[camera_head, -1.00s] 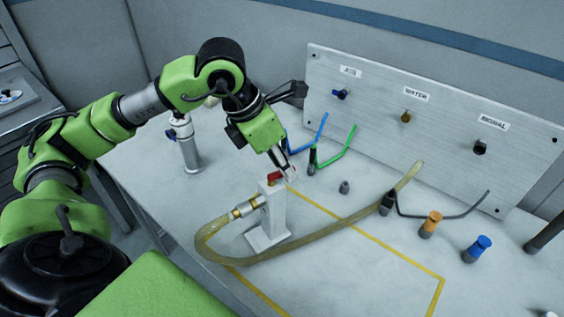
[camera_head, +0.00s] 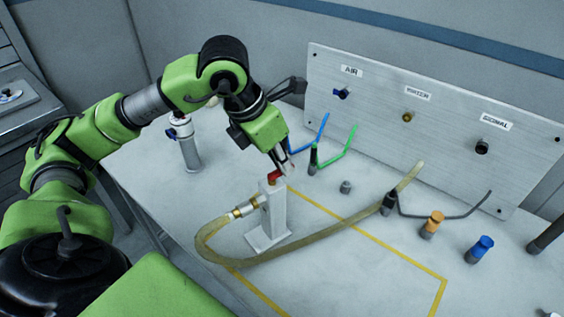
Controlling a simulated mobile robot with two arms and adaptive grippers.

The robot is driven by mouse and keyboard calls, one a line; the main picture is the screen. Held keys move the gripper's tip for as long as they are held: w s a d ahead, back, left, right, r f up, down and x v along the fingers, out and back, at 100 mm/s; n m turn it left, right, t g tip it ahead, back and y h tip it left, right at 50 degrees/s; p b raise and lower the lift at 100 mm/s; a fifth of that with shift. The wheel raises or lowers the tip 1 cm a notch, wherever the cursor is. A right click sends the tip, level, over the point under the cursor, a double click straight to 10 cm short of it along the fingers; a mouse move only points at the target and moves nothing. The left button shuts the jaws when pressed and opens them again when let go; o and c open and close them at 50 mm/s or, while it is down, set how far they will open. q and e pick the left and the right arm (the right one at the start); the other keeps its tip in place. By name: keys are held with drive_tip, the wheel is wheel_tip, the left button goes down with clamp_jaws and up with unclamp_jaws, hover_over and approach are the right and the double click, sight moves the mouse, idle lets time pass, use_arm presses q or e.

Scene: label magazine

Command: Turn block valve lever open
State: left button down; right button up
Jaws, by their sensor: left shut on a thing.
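My left gripper (camera_head: 283,168) comes down from above and is shut on the red lever. My right gripper is not in view.
A clear yellowish hose (camera_head: 310,247) loops from the valve across the yellow-taped area. A panel (camera_head: 440,130) labelled AIR, WATER and SIGNAL stands behind. Orange (camera_head: 432,222) and blue (camera_head: 480,247) connectors stand at right. A silver cylinder (camera_head: 187,145) stands behind my left arm.

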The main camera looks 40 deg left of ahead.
use_arm(q)
drive_tip(key=c, duration=2.1)
unclamp_jaws()
drive_tip(key=shift+c, duration=0.2)
drive_tip(key=v, duration=1.2)
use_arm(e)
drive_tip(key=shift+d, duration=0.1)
use_arm(q)
drive_tip(key=shift+r, duration=0.1)
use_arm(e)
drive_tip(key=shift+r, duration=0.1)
